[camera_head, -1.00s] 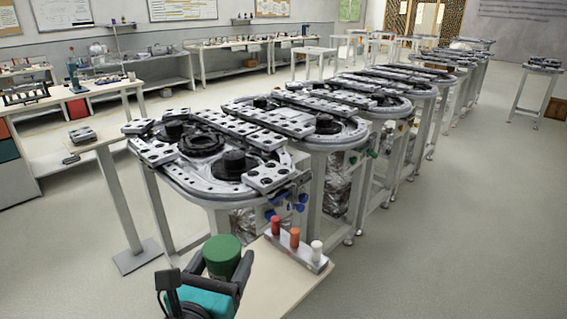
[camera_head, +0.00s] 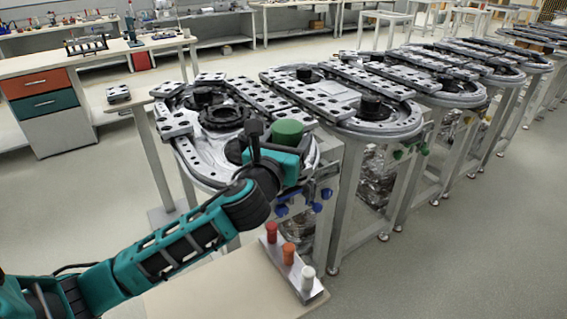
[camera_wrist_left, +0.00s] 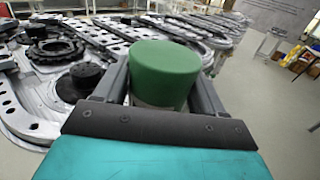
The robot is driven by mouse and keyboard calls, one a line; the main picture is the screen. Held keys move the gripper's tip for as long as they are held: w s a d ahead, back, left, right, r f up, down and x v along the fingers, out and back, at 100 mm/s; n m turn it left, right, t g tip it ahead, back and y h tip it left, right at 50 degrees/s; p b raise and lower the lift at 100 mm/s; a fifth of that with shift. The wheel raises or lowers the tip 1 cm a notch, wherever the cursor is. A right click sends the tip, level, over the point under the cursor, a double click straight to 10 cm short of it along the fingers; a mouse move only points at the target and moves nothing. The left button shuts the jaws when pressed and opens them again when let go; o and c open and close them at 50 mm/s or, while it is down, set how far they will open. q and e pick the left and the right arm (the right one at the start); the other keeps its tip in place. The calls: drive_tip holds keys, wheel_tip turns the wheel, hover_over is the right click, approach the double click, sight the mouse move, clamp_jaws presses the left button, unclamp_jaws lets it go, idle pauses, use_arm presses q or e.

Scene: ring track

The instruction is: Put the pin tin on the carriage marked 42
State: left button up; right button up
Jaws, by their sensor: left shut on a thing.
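The pin tin, a round container with a green lid (camera_head: 287,133), is held in my left gripper (camera_head: 272,148). In the left wrist view the green tin (camera_wrist_left: 163,75) sits between the two grey fingers (camera_wrist_left: 165,88), which are shut on it. The tin is upright, over or near the front right edge of the nearest ring track (camera_head: 200,165). I cannot tell its height above the track. Perforated carriages (camera_head: 255,93) lie around the track. No number 42 can be read on any of them. My right gripper is not in view.
A small table (camera_head: 215,285) in front holds a rack with red, orange and white pegs (camera_head: 288,258). A side stand (camera_head: 125,104) carries a small grey block. More ring tracks (camera_head: 375,105) stretch to the back right. Open floor lies at the right.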

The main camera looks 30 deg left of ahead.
use_arm(q)
drive_tip(key=w+a+r+n+y, duration=0.1)
drive_tip(key=w+a+r, duration=0.25)
drive_tip(key=r, duration=0.25)
drive_tip(key=w+a+r+y, duration=0.1)
drive_tip(key=w+a+r, duration=0.1)
drive_tip(key=w+r, duration=0.4)
drive_tip(key=shift+s+a+f+b, duration=0.15)
drive_tip(key=shift+f+b, duration=0.25)
drive_tip(key=shift+f, duration=2.75)
drive_tip(key=shift+s+f+b, duration=0.2)
drive_tip(key=shift+f+b, duration=0.15)
drive_tip(key=shift+f, duration=2.8)
drive_tip(key=shift+s+a+f+b, duration=0.15)
drive_tip(key=shift+f+b, duration=0.25)
drive_tip(key=shift+f, duration=2.75)
drive_tip(key=shift+d, duration=0.1)
drive_tip(key=shift+f, duration=0.2)
drive_tip(key=o, duration=1.1)
